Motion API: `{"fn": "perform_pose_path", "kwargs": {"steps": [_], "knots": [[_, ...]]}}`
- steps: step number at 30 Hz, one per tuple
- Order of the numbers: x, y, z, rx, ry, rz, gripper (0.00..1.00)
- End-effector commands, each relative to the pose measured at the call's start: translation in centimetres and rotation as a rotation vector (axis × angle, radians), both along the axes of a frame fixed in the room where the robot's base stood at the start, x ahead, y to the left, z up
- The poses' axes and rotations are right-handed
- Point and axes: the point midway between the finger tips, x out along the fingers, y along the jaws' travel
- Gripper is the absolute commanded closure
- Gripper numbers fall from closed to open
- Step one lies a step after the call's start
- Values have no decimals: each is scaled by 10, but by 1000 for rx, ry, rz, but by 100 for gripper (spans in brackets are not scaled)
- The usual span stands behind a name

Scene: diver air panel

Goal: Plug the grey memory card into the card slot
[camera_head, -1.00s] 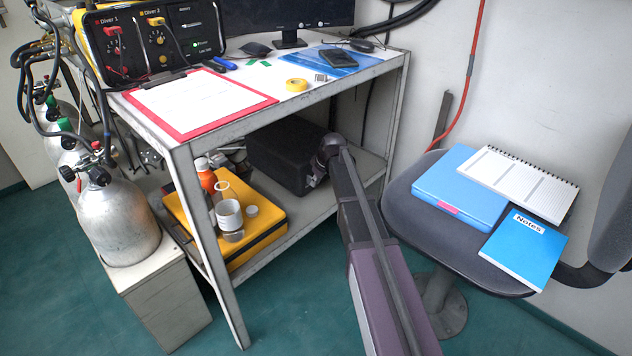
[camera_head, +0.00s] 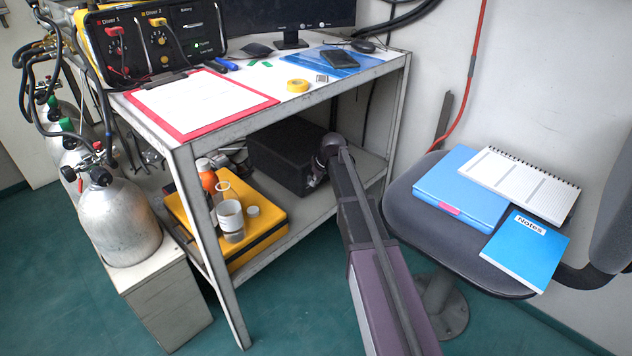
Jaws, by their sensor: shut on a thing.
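My arm reaches up from the bottom of the picture to the lower shelf. My gripper (camera_head: 314,181) shows small and dark at its end, close to the right end of a black box (camera_head: 280,150). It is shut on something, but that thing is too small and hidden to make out. I cannot pick out the grey memory card for certain anywhere. The card slot cannot be made out either; the right end of the black box is partly covered by my wrist. I cannot tell whether my gripper touches the box.
The black box stands under the worktop (camera_head: 330,90), between frame posts. A yellow case (camera_head: 265,240) with bottles and a beaker is left of it. A chair (camera_head: 410,205) with notebooks stands right of my arm. Silver cylinders (camera_head: 120,225) stand at left.

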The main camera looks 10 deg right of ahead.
Motion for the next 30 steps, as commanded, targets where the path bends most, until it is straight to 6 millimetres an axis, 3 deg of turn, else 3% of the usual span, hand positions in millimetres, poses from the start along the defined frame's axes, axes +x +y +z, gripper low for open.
{"fn": "perform_pose_path", "kwargs": {"steps": [30], "knots": [[5,4,0,0,0,1,100]]}}
